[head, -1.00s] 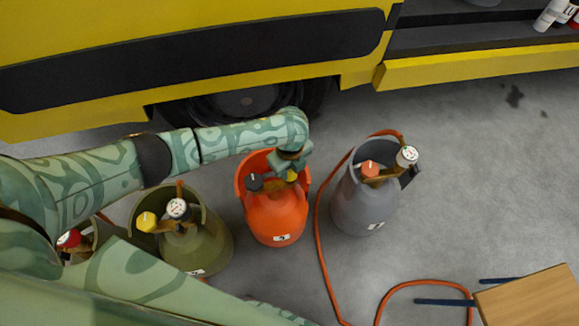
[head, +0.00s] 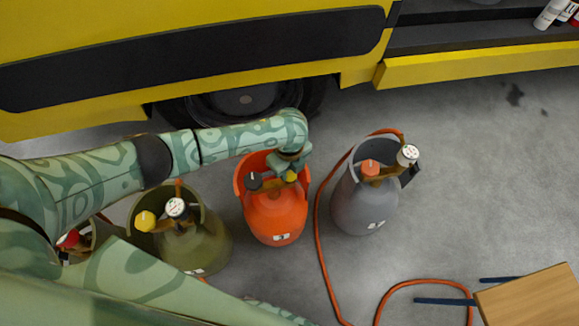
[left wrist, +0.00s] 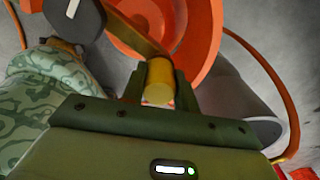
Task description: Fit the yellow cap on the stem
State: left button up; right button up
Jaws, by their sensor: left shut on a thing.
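My left gripper (head: 291,170) is shut on the yellow cap (head: 290,177) over the orange cylinder (head: 275,215). In the left wrist view the cap (left wrist: 159,82) sits between the two fingers, at the end of the brass valve arm (left wrist: 138,34). The cap appears to meet that arm's end, but the stem itself is hidden and I cannot tell whether the cap is seated. A black knob (head: 253,181) is on the other end of the valve. My right gripper is not in view.
A grey cylinder (head: 362,205) with an orange knob and white gauge stands to the right. An olive cylinder (head: 205,245) with a yellow knob stands to the left. An orange hose (head: 319,235) runs along the floor. A yellow vehicle (head: 200,30) is behind.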

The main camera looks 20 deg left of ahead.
pick_arm(q)
jog(key=shift+f, duration=0.4)
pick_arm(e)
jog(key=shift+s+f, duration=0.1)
pick_arm(q)
jog(key=o, duration=1.1)
jog(key=shift+c, duration=0.2)
jog(key=shift+a, duration=0.1)
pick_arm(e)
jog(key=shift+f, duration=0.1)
